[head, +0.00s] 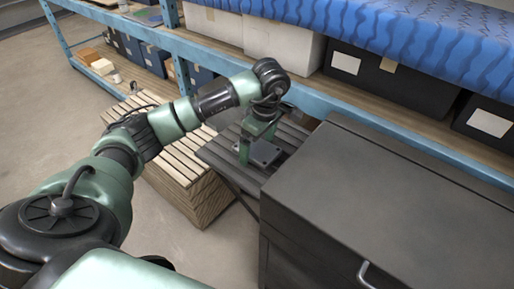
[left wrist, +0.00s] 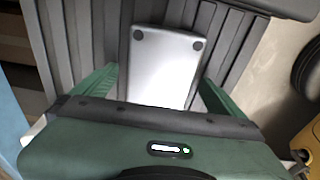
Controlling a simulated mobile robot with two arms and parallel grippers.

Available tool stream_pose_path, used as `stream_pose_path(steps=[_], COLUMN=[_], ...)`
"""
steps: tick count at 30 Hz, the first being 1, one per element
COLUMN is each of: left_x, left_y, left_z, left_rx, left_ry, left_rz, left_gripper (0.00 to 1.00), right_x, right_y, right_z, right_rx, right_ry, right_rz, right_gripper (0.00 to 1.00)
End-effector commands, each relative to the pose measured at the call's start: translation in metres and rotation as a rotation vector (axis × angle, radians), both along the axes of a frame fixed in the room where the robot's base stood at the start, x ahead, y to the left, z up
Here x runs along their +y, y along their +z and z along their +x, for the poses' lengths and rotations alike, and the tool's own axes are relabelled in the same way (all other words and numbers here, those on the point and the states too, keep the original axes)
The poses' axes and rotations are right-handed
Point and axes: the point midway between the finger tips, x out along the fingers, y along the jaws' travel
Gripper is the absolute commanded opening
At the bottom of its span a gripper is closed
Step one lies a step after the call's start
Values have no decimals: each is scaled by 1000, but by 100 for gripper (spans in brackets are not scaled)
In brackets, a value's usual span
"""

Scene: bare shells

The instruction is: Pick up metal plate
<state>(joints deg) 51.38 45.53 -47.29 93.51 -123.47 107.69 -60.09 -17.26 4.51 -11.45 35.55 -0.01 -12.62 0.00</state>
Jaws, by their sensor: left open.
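The metal plate (left wrist: 163,60) is a flat, silver-grey rectangle with dark round spots at its two visible far corners. It lies on a dark slatted surface (left wrist: 226,50). In the head view the plate (head: 264,154) looks darker and sits on the small slatted table (head: 224,155), beneath my left gripper. My left gripper (head: 256,148) is open, with green fingers pointing down. In the left wrist view the fingers of my left gripper (left wrist: 158,80) are on either side of the plate, with gaps visible. The plate's near end is hidden by the gripper body. My right gripper is not in view.
A dark cabinet (head: 390,185) with a metal handle stands close to the table's right. A stack of wooden pallets (head: 187,178) is at its left. Behind runs a blue-framed shelf (head: 215,45) with dark boxes (head: 388,78) and a white box (head: 283,42). Floor is open at left.

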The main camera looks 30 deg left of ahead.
Motion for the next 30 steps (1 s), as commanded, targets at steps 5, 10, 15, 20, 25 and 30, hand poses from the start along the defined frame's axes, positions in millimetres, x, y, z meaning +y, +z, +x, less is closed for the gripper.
stream_pose_path(steps=[5, 10, 15, 20, 25, 30], left_x=[0, 0, 0, 0, 0, 0], left_y=[0, 0, 0, 1, 4, 20], left_z=[0, 0, 0, 1, 1, 2], left_rx=[-1, -1, -1, -2, -3, -6], left_ry=[0, 0, 0, 1, 1, 1], left_rz=[0, 0, 0, 0, 0, 0], left_gripper=[100, 58, 13, 13, 13, 13], right_x=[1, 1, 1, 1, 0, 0], right_y=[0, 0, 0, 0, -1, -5], right_z=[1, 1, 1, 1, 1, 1], right_rx=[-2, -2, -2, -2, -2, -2], right_ry=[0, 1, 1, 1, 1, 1], right_rz=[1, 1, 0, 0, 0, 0], right_gripper=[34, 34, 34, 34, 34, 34])
